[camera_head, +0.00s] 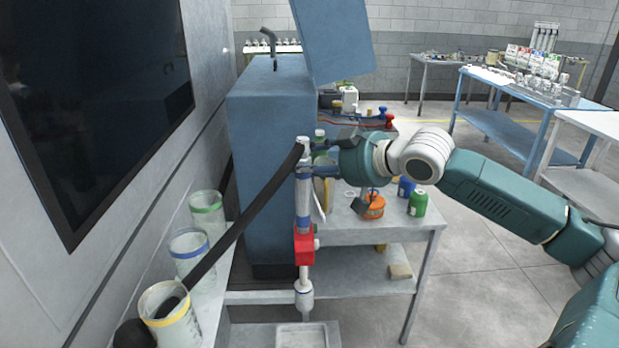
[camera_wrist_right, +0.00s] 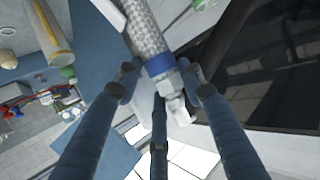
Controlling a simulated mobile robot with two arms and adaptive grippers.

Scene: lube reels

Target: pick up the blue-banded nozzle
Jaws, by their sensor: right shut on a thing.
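The blue-banded nozzle (camera_head: 303,203) is an upright, pale grey piece with blue on it, left of the steel bench. A red block (camera_head: 304,246) and a metal fitting show below it. My right gripper (camera_head: 304,162) reaches it from the right and is shut on it. In the right wrist view the nozzle's blue band (camera_wrist_right: 160,65) sits between the fingers of the gripper (camera_wrist_right: 158,80). A grey braided-looking part is above the band and a metal end below. My left gripper is not in view.
A black hose-like piece (camera_head: 240,220) slants down to a yellow-rimmed clear holder (camera_head: 170,325). Blue-rimmed (camera_head: 187,251) and green-rimmed (camera_head: 207,213) holders stand behind it. A blue cabinet (camera_head: 262,180) is behind the nozzle. An orange pot (camera_head: 373,207) and green can (camera_head: 418,204) stand on the bench.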

